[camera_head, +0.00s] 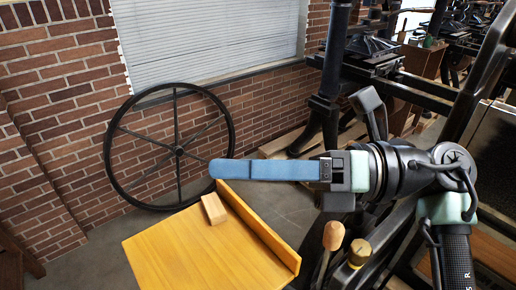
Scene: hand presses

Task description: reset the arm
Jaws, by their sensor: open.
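My arm reaches in from the right side of the head view, and its black and pale green wrist points left. My gripper (234,169) has long blue fingers, seen nearly edge-on, with one finger largely overlapping the other. It is open, and nothing shows between the fingers. It hangs above and beyond the yellow wooden board, in front of the brick wall and apart from both as far as this view shows.
A yellow wooden board (190,255) with a raised edge carries a small wooden block (214,208). A spoked black wheel (178,152) leans on the brick wall (60,95). Dark presses (372,50) fill the right background.

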